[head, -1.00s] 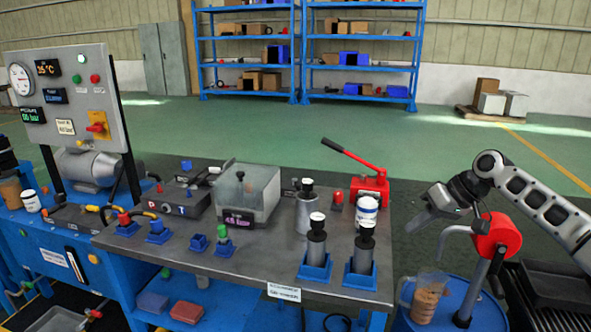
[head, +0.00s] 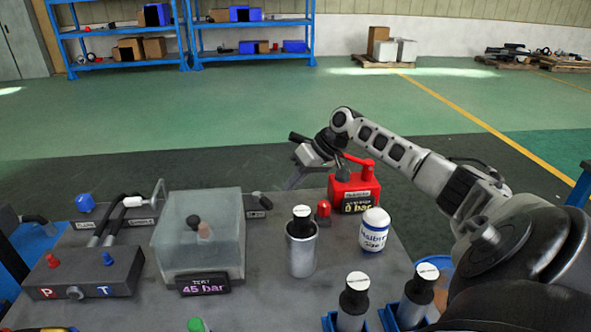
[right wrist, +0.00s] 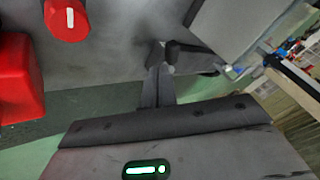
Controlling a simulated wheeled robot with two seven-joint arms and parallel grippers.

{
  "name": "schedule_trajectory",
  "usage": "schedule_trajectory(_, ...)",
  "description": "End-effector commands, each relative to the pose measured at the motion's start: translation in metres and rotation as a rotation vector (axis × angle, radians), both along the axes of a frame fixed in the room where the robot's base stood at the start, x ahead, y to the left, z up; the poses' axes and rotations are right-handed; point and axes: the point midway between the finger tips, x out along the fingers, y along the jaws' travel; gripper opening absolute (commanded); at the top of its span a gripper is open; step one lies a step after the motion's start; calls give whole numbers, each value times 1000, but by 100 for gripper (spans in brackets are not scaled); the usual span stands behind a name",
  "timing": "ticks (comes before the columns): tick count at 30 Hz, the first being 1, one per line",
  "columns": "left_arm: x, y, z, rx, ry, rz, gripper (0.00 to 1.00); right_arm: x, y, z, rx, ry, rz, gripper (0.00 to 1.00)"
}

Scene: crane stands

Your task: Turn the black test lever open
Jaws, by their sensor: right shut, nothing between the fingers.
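The black test lever (head: 259,202) sits at the table's back edge, just behind and right of the clear test box (head: 200,235) with its 45 bar display. It also shows in the right wrist view (right wrist: 190,55), beside the box. My right gripper (head: 290,184) is shut and empty, pointing down at the table's back edge, to the right of the lever. In the right wrist view its fingers (right wrist: 157,75) end close to the lever; I cannot tell whether they touch it. My left gripper is not in view.
A red hand pump (head: 353,190) with a 0 bar display stands right of my gripper. A red knob (head: 323,211), a steel cylinder (head: 302,253) and a white bottle (head: 374,230) stand nearby. The P/T block (head: 85,272) is at left. Floor behind the table is clear.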

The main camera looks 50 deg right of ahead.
Motion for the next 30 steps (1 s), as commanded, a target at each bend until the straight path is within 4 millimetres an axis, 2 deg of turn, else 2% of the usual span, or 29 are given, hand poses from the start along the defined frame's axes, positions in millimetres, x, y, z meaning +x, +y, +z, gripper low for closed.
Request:
schedule_trajectory(3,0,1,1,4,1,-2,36,11,10,-16,3,-1,1,0)
schedule_trajectory(9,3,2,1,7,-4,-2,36,21,18,-35,1,-1,0,0)
schedule_trajectory(23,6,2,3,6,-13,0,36,24,20,-40,-1,-2,0,0)
schedule_trajectory(30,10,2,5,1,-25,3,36,41,24,-40,0,-4,-44,0)
